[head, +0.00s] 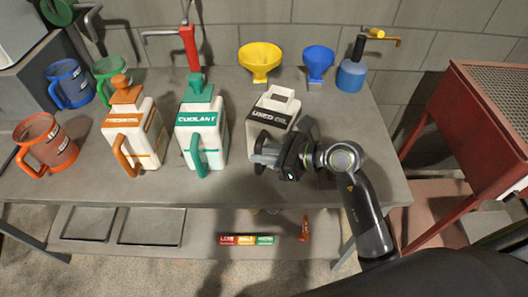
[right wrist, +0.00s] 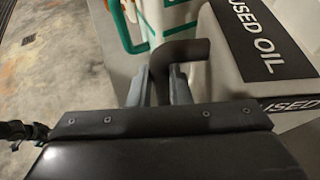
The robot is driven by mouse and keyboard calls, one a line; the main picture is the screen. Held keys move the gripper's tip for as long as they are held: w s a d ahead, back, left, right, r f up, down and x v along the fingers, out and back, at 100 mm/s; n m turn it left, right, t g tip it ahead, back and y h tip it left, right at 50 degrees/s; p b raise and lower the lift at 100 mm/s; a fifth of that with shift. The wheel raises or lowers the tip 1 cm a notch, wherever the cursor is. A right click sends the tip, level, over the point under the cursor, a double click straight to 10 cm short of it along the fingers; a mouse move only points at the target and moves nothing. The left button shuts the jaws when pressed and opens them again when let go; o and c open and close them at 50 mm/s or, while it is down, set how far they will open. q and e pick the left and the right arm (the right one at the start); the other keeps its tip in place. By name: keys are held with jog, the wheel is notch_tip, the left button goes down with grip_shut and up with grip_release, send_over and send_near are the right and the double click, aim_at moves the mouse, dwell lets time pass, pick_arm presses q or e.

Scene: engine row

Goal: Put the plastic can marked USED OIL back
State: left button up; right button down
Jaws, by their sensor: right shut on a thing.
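The white plastic can marked USED OIL (head: 281,100) stands upright at the right of the grey bench's row of cans, with a black label band. My right gripper (head: 262,158) is at its front and shut on its dark handle. In the right wrist view the dark grey handle (right wrist: 184,52) sits between the two fingers (right wrist: 160,88), and the USED OIL label (right wrist: 252,38) shows beside it. Whether the can's base touches the bench cannot be told. My left gripper is not in view.
The COOLANT can (head: 203,135) stands close to the left, with an orange-lidded can (head: 146,148) beyond it. Yellow (head: 260,60) and blue (head: 318,62) funnels and a blue pump can (head: 350,77) stand behind. The bench (head: 385,170) is clear at the right.

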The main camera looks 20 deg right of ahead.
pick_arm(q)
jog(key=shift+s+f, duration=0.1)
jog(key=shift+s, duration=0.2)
pick_arm(e)
jog(key=c, duration=1.3)
grip_release()
jog(key=shift+c, duration=0.2)
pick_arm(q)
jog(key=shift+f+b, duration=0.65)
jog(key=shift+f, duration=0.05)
pick_arm(e)
jog(key=v, duration=1.2)
jog(key=shift+r, duration=0.15)
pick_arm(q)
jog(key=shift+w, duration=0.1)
